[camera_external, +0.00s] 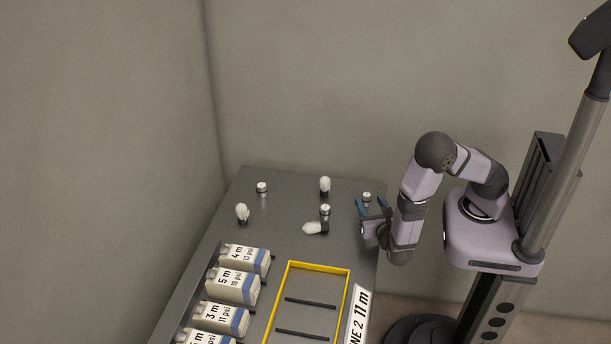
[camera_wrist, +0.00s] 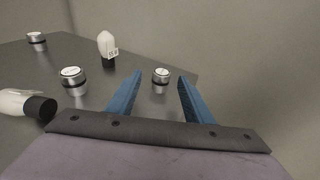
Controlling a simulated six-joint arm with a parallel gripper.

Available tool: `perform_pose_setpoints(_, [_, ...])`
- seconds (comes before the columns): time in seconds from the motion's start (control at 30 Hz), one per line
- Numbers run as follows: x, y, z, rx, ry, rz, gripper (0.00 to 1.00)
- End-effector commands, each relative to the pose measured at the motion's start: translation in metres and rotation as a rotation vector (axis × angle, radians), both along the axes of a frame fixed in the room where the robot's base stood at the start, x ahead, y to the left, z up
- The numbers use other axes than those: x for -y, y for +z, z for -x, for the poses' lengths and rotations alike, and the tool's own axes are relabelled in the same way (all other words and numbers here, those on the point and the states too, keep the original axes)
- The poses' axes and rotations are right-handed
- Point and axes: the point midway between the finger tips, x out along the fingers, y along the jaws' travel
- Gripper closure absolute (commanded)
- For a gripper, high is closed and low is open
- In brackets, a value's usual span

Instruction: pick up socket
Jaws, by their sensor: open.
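The sockets appear to be the short silver cylinders with a dark band and pale labelled top. One socket (camera_wrist: 160,76) shows between my blue fingertips in the wrist view, standing upright beyond them; it also shows in the external view (camera_external: 367,196) near the table's right edge. A second socket (camera_wrist: 73,78) stands left of my fingers, and a third (camera_wrist: 37,39) is farther back at the left. My gripper (camera_wrist: 160,79) is open and empty. In the external view, my gripper (camera_external: 372,203) is just in front of the right-hand socket. Whether the fingers flank it is unclear.
A white bulb-shaped part (camera_wrist: 107,44) stands upright behind, and another (camera_wrist: 17,102) lies on its side at left. A third (camera_external: 242,211) is at the table's left. Labelled bottles (camera_external: 236,286) and a yellow-framed tray (camera_external: 320,268) are nearer the front.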

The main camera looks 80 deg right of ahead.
Motion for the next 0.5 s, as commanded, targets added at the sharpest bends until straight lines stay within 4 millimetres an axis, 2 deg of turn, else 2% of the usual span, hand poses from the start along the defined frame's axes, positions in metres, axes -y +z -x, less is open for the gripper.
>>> perform_pose_setpoints(0.23, [0.007,-0.002,-0.002,-0.001,-0.001,0.0,0.53])
perform_pose_setpoints(0.5, [0.037,-0.011,-0.011,-0.001,-0.004,0.002,0.53])
